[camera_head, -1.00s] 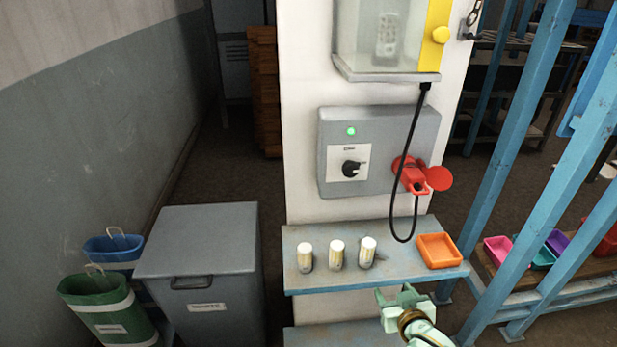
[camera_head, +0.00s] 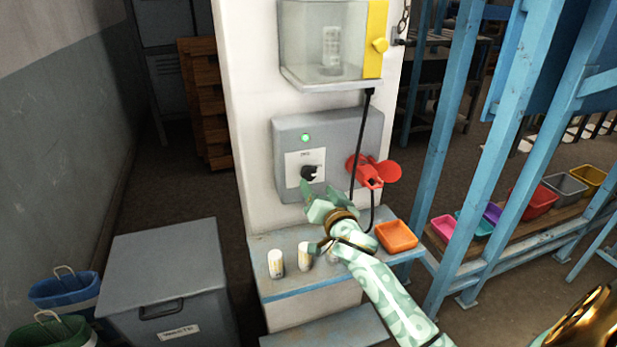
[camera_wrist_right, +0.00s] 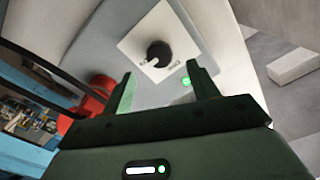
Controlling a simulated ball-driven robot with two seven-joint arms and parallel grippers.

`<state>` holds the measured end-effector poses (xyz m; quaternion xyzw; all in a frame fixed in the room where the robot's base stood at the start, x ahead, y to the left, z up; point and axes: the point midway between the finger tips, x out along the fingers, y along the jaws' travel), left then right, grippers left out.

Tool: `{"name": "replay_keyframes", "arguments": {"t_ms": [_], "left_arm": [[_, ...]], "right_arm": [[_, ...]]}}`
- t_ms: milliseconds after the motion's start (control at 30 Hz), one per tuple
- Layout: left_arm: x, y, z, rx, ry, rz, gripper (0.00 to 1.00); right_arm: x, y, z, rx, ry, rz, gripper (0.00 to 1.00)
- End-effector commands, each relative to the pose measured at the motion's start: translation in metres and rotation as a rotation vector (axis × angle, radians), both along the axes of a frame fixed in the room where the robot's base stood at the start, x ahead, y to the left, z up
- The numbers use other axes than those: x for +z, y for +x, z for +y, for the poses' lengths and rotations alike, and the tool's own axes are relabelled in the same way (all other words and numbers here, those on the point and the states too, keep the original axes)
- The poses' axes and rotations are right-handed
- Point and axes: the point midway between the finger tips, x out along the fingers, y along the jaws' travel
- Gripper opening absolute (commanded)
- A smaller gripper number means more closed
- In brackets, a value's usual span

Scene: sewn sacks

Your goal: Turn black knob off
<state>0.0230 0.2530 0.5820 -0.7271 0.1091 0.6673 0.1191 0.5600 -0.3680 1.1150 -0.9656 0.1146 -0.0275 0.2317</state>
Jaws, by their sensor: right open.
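The black knob (camera_head: 309,173) sits on a white label plate on the grey switch box (camera_head: 288,143). A green light (camera_head: 305,138) glows above it. My right gripper (camera_head: 318,190) is open and empty, just in front of and below the knob in the head view. In the right wrist view the knob (camera_wrist_right: 159,54) shows beyond the gap between the two open fingers (camera_wrist_right: 161,74). Its white pointer mark is visible. The fingers look apart from the knob. My left gripper is not in view.
A red plug (camera_head: 371,172) with a black cable is right of the knob. Below, a blue shelf (camera_head: 290,290) holds white cylinders (camera_head: 276,264) and an orange tray (camera_head: 396,236). A clear cover box (camera_head: 320,45) hangs above. Blue posts stand at right.

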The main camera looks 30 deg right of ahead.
Motion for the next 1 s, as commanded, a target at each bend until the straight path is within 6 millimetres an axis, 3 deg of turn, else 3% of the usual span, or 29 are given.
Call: {"name": "replay_keyframes", "arguments": {"t_ms": [100,300,733,900,1000], "left_arm": [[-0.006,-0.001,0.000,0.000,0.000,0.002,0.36],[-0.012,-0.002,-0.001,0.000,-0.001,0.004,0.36],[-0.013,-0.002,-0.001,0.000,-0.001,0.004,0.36],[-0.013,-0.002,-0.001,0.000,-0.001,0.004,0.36],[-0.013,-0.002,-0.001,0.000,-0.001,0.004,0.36]], "right_arm": [[-0.001,0.029,-0.007,0.000,-0.002,0.000,0.59],[-0.001,0.061,-0.014,0.000,-0.002,0.000,0.59],[0.000,0.072,-0.017,0.000,0.000,0.001,0.59],[-0.001,0.071,-0.017,0.000,0.000,0.001,0.15],[-0.001,0.071,-0.017,0.001,0.000,0.002,0.15]]}}
